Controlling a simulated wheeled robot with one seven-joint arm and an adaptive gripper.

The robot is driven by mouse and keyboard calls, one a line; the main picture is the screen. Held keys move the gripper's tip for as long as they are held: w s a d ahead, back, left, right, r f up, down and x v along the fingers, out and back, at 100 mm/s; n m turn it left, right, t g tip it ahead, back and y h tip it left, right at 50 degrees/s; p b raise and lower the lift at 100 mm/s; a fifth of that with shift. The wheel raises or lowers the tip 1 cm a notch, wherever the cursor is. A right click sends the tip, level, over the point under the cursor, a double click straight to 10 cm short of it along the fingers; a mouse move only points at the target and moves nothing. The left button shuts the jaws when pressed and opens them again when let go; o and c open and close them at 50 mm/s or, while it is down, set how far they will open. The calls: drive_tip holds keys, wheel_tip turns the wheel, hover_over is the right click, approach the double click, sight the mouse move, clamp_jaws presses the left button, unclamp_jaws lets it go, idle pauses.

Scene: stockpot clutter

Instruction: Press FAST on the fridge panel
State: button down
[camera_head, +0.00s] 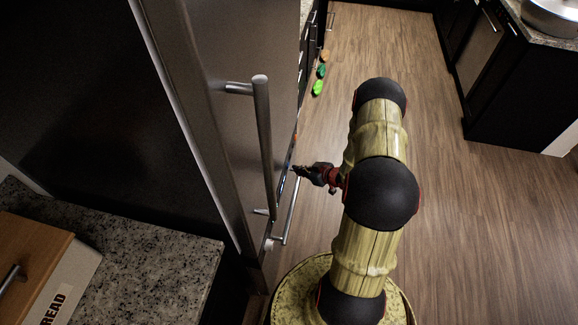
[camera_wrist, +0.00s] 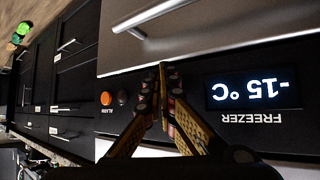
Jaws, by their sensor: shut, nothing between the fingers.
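The fridge (camera_head: 235,50) stands at the left in the head view, steel-fronted with long bar handles. In the wrist view its black panel (camera_wrist: 200,137) appears upside down, with a lit display (camera_wrist: 252,91) reading -15 °C beside the word FREEZER. An orange button (camera_wrist: 106,98) and a dark round button (camera_wrist: 122,97) sit left of my gripper (camera_wrist: 163,72). A small label by the orange button seems to read ALARM. No FAST label is readable; my fingers hide the panel between the buttons and display. My gripper (camera_head: 297,170) is shut and empty, its tips at or very near the panel; contact is unclear.
A vertical handle (camera_head: 264,140) and a lower bar handle (camera_head: 291,212) stick out close to my gripper. Green and orange items (camera_head: 319,80) lie on the floor by the cabinets. A granite counter (camera_head: 150,268) is at lower left. Wood floor (camera_head: 440,200) at right is clear.

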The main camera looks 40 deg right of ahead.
drive_tip(key=shift+w+a, duration=0.1)
idle(0.7)
drive_tip(key=shift+w+a, duration=0.2)
drive_tip(key=shift+w+a, duration=0.2)
drive_tip(key=shift+w, duration=0.1)
idle(0.9)
drive_tip(key=shift+s+d, duration=0.5)
drive_tip(key=shift+s, duration=0.1)
idle(0.4)
drive_tip(key=shift+s+d+p, duration=0.55)
drive_tip(key=shift+s+d, duration=1.1)
drive_tip(key=shift+s, duration=0.25)
